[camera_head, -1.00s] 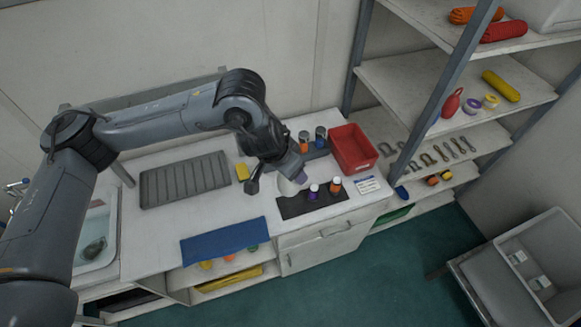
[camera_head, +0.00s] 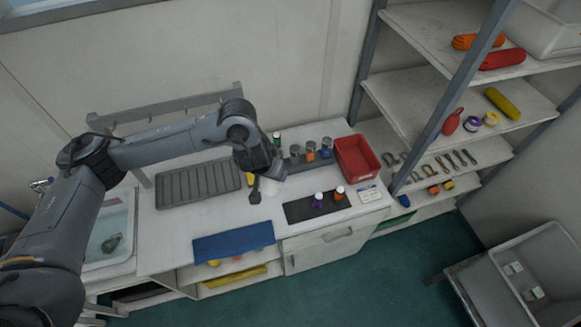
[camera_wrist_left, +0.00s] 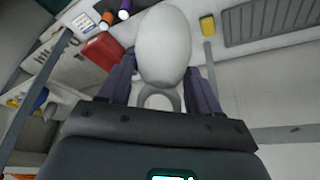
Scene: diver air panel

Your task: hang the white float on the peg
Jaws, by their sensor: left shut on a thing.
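The white float (camera_wrist_left: 163,45) is a smooth egg shape with a grey ring (camera_wrist_left: 160,97) at its near end, between my fingers in the left wrist view. In the head view the float (camera_head: 271,187) shows small below my left gripper (camera_head: 264,176), left of the black mat (camera_head: 300,212). My left gripper is shut on the float's ring end. Its fingertips are partly hidden by the wrist in the head view. A grey rail (camera_head: 165,112) on posts stands along the back of the counter; I cannot make out a distinct peg. My right gripper is not in view.
Purple (camera_head: 318,200) and orange (camera_head: 339,193) bottles stand on the mat. Several bottles and a red bin (camera_head: 356,158) are at the back right. A ribbed grey drainer (camera_head: 198,183), yellow sponge (camera_head: 250,179) and blue cloth (camera_head: 234,240) lie left. Shelves (camera_head: 455,85) rise at right.

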